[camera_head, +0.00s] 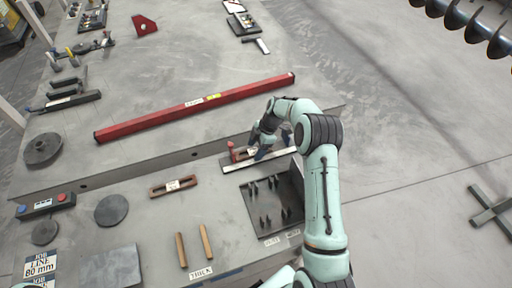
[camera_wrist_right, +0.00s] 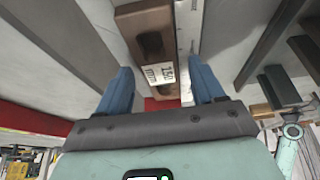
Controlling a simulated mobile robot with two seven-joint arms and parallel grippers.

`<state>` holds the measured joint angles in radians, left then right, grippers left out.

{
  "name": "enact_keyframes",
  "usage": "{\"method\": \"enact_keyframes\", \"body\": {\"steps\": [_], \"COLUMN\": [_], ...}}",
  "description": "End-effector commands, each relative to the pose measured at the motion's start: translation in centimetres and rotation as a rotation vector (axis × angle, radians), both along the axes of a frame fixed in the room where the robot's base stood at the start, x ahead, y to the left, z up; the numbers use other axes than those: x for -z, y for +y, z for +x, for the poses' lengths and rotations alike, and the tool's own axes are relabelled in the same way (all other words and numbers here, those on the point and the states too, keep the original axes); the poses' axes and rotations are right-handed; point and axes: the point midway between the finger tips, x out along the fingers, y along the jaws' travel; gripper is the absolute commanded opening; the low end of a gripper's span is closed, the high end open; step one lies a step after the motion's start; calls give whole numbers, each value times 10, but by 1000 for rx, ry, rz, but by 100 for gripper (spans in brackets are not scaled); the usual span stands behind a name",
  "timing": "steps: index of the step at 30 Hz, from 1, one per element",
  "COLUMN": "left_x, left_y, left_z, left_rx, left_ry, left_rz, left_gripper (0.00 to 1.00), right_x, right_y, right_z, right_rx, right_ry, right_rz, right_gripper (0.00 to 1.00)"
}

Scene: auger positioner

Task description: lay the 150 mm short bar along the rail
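A brown slotted bar (camera_wrist_right: 148,38) with a white label reading 150 mm lies between my right fingers in the wrist view. In the head view this bar (camera_head: 243,154) is partly hidden by my right gripper (camera_head: 264,147). The right gripper (camera_wrist_right: 160,68) has its two blue fingers apart, one on each side of the bar, with gaps showing. A pale metal strip (camera_wrist_right: 187,28) runs beside the bar; in the head view it is the light strip (camera_head: 262,161) in front of it. My left gripper is not in view.
A red upright piece (camera_head: 232,149) stands at the bar's left end. A similar brown slotted bar (camera_head: 173,186) lies to the left. A dark plate with several pegs (camera_head: 270,205) is in front. A long red beam (camera_head: 195,107) lies behind. Discs (camera_head: 111,209) lie at left.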

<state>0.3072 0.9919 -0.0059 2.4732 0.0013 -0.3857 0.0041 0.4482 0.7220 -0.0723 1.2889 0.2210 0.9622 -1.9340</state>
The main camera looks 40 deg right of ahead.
Motion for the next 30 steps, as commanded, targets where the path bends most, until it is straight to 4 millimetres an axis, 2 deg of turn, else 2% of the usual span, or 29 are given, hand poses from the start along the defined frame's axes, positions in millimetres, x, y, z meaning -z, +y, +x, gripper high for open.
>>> {"method": "enact_keyframes", "body": {"steps": [5, 8, 21, 25, 30], "left_x": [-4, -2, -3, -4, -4], "left_y": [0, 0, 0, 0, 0], "left_z": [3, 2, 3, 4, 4], "left_rx": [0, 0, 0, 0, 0], "left_ry": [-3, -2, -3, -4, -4], "left_rz": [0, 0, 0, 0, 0], "left_gripper": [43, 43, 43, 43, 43], "right_x": [-7, -19, -101, -111, -115], "right_y": [-1, -7, -38, -42, -44], "right_z": [1, -1, -11, -13, -14], "right_rx": [1, 1, 2, 1, 0], "right_ry": [-3, -5, -4, -2, 0], "right_rz": [-1, -2, -1, -1, 0], "right_gripper": [68, 68, 68, 68, 68]}}
